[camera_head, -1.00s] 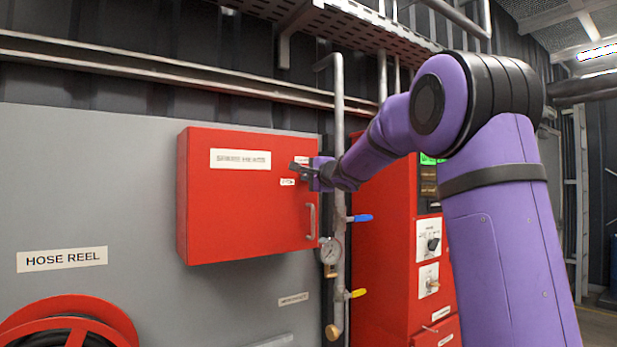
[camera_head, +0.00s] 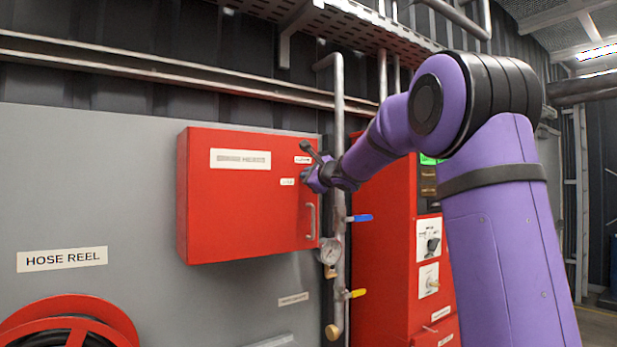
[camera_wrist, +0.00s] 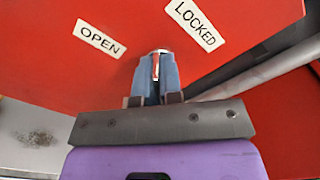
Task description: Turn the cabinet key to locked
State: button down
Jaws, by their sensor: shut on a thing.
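The red cabinet (camera_head: 235,220) hangs on the grey panel, its door shut. Its key (camera_wrist: 156,66) shows only as a small metal piece between my fingertips in the wrist view. My gripper (camera_wrist: 155,72) is shut on it, close to the door face, and it also shows in the head view (camera_head: 308,177). The OPEN label (camera_wrist: 99,39) lies left of the key in the wrist view, and the LOCKED label (camera_wrist: 194,25) lies to its upper right. Both labels look tilted there. My fingers hide most of the key, so its exact angle cannot be read.
The door handle (camera_head: 312,221) is just below my gripper. A vertical pipe (camera_head: 338,270) with a gauge (camera_head: 331,251) and a blue-handled valve (camera_head: 360,218) stands right of the cabinet. A tall red unit (camera_head: 385,270) is behind my arm. A hose reel (camera_head: 70,310) is at lower left.

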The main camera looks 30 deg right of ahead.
jog(key=m, duration=0.5)
jog(key=shift+m, duration=0.4)
jog(key=m, duration=0.4)
jog(key=shift+m, duration=0.3)
jog(key=c, duration=1.3)
grip_release()
jog(key=s, duration=1.1)
jog(key=shift+d, duration=0.2)
jog(key=shift+w, duration=0.1)
